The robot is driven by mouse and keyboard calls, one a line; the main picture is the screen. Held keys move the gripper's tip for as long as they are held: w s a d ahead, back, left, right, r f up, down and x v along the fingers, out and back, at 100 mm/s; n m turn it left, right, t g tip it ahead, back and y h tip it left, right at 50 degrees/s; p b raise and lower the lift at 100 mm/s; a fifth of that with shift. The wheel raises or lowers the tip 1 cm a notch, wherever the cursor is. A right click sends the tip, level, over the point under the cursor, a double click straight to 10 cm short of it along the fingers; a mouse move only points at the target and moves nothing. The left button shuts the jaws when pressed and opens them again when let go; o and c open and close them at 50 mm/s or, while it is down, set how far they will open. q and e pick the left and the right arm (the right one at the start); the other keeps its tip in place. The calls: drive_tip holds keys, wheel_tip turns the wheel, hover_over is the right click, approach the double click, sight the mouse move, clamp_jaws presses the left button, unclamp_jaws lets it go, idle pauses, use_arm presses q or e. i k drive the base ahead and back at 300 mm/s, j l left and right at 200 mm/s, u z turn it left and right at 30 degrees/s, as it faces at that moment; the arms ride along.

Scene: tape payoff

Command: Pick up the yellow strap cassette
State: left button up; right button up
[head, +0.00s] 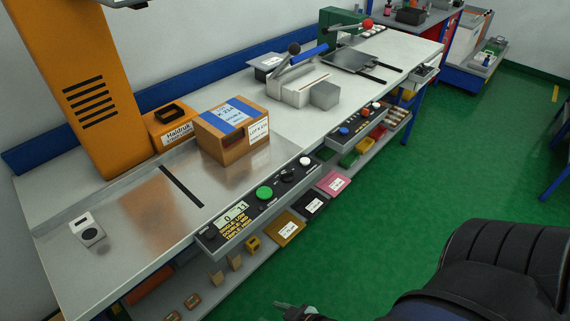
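A small yellow piece (253,243), which looks like the yellow strap cassette, sits on the lower shelf under the bench's front control panel. It is small in the head view, and its details cannot be made out. Part of what seems to be my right gripper (297,313) shows at the bottom edge, below and to the right of the yellow piece and apart from it. Most of it is cut off, so its opening cannot be judged. My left gripper is not in view.
The control panel (262,199) overhangs the lower shelf (237,283). Tan blocks stand left of the yellow piece; a brown labelled bin (282,231) is to its right. A cardboard box (225,142) and an orange column (84,76) stand on the bench. Green floor in front is clear.

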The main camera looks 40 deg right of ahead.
sight(253, 245)
drive_tip(key=i+l+z, duration=0.2)
drive_tip(key=z, duration=0.15)
drive_tip(key=i+l+z, duration=0.25)
drive_tip(key=z, duration=0.15)
drive_tip(key=k, duration=0.55)
drive_tip(key=i+l+u, duration=0.1)
drive_tip(key=l+u, duration=0.7)
drive_tip(key=i+l, duration=0.05)
drive_tip(key=l, duration=0.05)
